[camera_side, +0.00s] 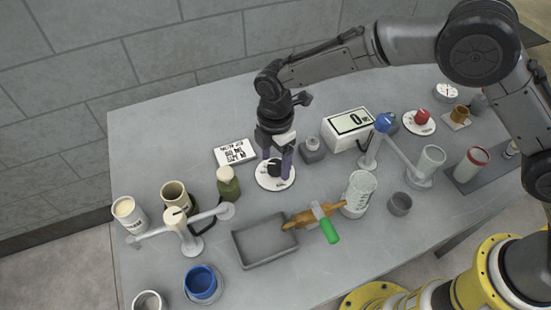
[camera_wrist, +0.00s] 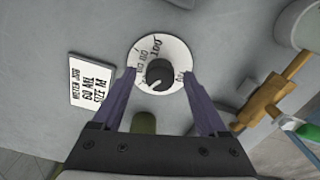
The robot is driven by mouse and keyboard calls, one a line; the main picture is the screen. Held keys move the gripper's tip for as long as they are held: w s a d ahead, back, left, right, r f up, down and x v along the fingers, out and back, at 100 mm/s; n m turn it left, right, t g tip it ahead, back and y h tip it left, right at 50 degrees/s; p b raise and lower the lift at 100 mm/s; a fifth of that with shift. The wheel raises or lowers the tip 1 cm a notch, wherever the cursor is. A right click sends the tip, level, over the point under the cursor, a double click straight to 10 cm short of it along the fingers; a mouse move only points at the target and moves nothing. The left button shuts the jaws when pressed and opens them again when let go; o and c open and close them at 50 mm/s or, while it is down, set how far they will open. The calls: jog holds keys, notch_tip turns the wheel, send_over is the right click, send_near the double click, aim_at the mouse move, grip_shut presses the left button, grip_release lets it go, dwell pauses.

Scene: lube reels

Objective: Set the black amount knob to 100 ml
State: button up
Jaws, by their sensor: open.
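In the side view the knob (camera_side: 274,167) is partly behind my fingers, on the white dial (camera_side: 263,181). My gripper (camera_wrist: 160,78) is open, with one purple finger on each side of the knob and a gap to it in the wrist view. In the side view my gripper (camera_side: 279,165) points down over the dial. I cannot tell which mark the knob points to.
A white printed card (camera_side: 235,152) lies left of the dial. A green bottle (camera_side: 228,183) stands at the front left, a grey tray (camera_side: 264,260) in front. A display box (camera_side: 347,128) reading 0 and a small grey block (camera_side: 312,150) stand to the right.

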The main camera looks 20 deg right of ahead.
jog(key=shift+c, duration=0.2)
grip_shut()
jog(key=shift+m, duration=0.4)
jog(key=m, duration=2.3)
jog(key=shift+a+r, duration=0.1)
dwell(0.4)
